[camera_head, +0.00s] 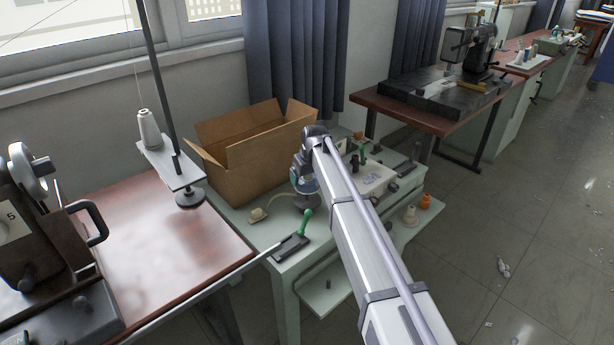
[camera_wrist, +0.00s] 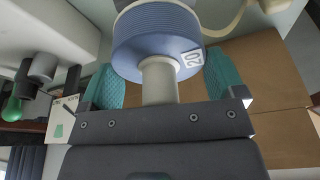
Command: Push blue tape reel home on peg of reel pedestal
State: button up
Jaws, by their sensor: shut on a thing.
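The blue tape reel (camera_wrist: 150,45) fills the upper middle of the wrist view, a ribbed blue band with a small white label. My gripper (camera_wrist: 163,68) is shut on the reel, with a teal finger at each side. A pale cylinder (camera_wrist: 160,82) stands out of the reel's middle towards my palm; whether it is the peg or part of the reel, I cannot tell. In the head view the reel (camera_head: 304,183) shows partly below my wrist, just above the round grey base of the reel pedestal (camera_head: 307,203). How far the reel sits down the peg is hidden.
An open cardboard box (camera_head: 245,160) stands behind and left of the pedestal on the pale green bench (camera_head: 240,212). A cream object (camera_head: 258,214) lies left of the pedestal. A white tray (camera_head: 375,180) is to the right.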

aim_at(310, 182)
jog(key=shift+f+b, duration=2.85)
jog(key=o, duration=0.7)
jog(key=p+v, duration=1.1)
jog(key=shift+r, duration=0.15)
jog(key=shift+s+d+f+m, duration=0.1)
jog(key=shift+s+f+m, duration=0.15)
jog(key=shift+s+m, duration=0.05)
jog(key=s+d+r+m+g+p, duration=0.1)
jog(key=s+d+r+m+p, duration=0.1)
jog(key=s+d, duration=0.5)
jog(key=s+d+r+m+h+p, duration=0.1)
jog(key=s+d+r+p, duration=0.4)
jog(key=s, duration=1.2)
jog(key=s+d+r+m+g+p, duration=0.1)
jog(key=s+d+r+m+p, duration=0.2)
jog(key=s+d, duration=0.7)
jog(key=shift+s+d+r+g+h+p, duration=0.15)
jog(key=shift+s+r+h+p, duration=0.05)
jog(key=shift+s, duration=0.35)
jog(key=shift+s+d+r+g+h+p, duration=0.15)
jog(key=shift+s+d+r+h+p, duration=0.05)
jog(key=shift+s, duration=0.35)
